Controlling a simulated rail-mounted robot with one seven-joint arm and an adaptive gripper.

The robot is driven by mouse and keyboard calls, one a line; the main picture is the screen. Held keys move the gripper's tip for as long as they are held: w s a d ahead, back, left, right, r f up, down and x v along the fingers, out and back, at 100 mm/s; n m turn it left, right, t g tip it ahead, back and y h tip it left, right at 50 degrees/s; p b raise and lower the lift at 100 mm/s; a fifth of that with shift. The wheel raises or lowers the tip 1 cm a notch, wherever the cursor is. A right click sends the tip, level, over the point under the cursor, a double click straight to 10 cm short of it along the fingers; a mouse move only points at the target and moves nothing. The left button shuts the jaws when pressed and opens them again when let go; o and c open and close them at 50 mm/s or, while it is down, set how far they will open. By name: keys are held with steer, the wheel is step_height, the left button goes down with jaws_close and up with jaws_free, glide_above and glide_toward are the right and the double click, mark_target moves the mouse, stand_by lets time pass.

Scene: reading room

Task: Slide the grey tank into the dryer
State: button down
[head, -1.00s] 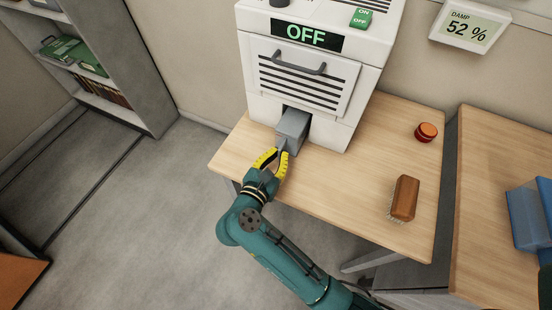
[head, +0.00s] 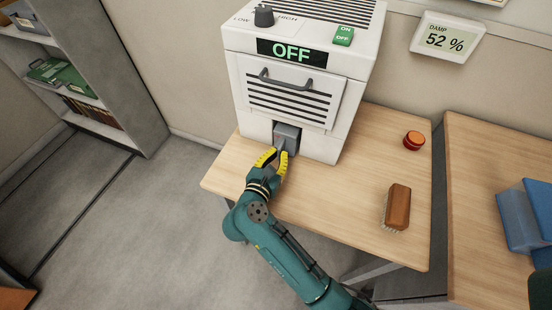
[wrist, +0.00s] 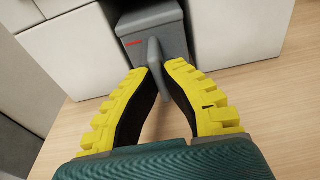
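The grey tank (head: 287,132) sits in the square opening low on the front of the white dryer (head: 238,95). Only its front end shows in the head view; the rest is hidden inside. In the wrist view the tank (wrist: 152,28) has a small red mark and an upright grey handle (wrist: 154,52). My gripper (head: 277,154) has yellow-backed fingers, closed on this handle from both sides, in front of the opening. The dryer's display (head: 292,52) reads OFF.
The dryer stands on a wooden table (head: 345,185). A red round tin (head: 414,140) and a wooden brush (head: 397,207) lie to the right, clear of my arm. A second table (head: 490,165) holds a blue object (head: 525,215). A shelf (head: 125,75) stands left.

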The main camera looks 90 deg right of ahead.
steer(key=shift+x, duration=1.5)
steer(key=shift+r, duration=0.25)
steer(key=c, duration=0.8)
jaws_free()
steer(key=shift+r+p+v, duration=0.2)
steer(key=shift+p+v, duration=0.75)
steer(key=shift+v, duration=1.35)
steer(key=shift+r+p+v, duration=0.2)
steer(key=shift+p+v, duration=0.7)
steer(key=shift+v, duration=1.4)
steer(key=shift+d, duration=0.1)
